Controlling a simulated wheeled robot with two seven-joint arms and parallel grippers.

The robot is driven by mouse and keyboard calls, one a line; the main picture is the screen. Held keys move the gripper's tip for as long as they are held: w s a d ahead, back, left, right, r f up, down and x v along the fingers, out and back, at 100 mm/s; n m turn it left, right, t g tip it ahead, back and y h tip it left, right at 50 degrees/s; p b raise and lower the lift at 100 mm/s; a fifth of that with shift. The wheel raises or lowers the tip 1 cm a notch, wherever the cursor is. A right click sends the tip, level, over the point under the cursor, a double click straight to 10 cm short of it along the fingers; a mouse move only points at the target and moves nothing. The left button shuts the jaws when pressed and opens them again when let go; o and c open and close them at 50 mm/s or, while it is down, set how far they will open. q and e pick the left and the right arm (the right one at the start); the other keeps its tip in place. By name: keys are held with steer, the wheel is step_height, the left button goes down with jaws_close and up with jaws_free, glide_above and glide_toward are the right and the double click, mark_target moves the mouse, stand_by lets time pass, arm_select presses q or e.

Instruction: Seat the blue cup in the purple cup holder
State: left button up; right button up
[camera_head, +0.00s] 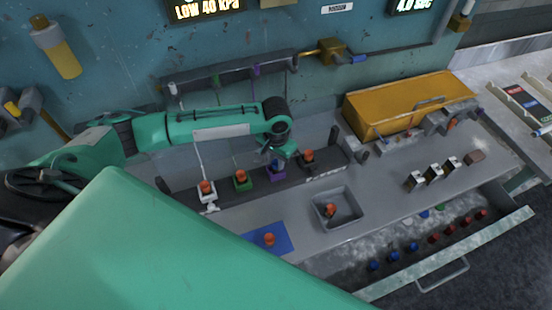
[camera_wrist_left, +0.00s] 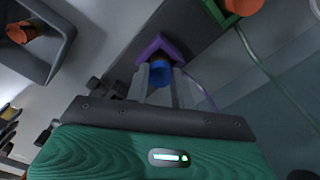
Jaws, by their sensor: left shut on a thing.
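The purple cup holder (camera_head: 276,174) sits on the dark rail along the back of the bench; in the left wrist view it is an angular purple bracket (camera_wrist_left: 153,45). I cannot tell how deep the cup sits in the holder. In the head view my left gripper (camera_head: 280,156) reaches down over the holder and partly hides the cup. My right gripper is not in view.
White (camera_head: 208,197) and green (camera_head: 241,184) holders with orange-topped pieces stand left of the purple one, a dark one to its right. In front are a grey tray (camera_head: 352,200), a blue mat (camera_head: 285,236) and an open drawer (camera_head: 430,262). A yellow bin (camera_head: 400,105) stands back right.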

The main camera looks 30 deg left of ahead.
mark_target(276, 162)
arm_select(q)
steer(key=shift+f, duration=0.15)
steer(key=o, duration=1)
steer(key=shift+r, duration=0.3)
step_height(276, 162, up, 12)
steer(key=b, duration=0.3)
steer(key=shift+f+b, duration=0.15)
steer(key=shift+b, duration=0.15)
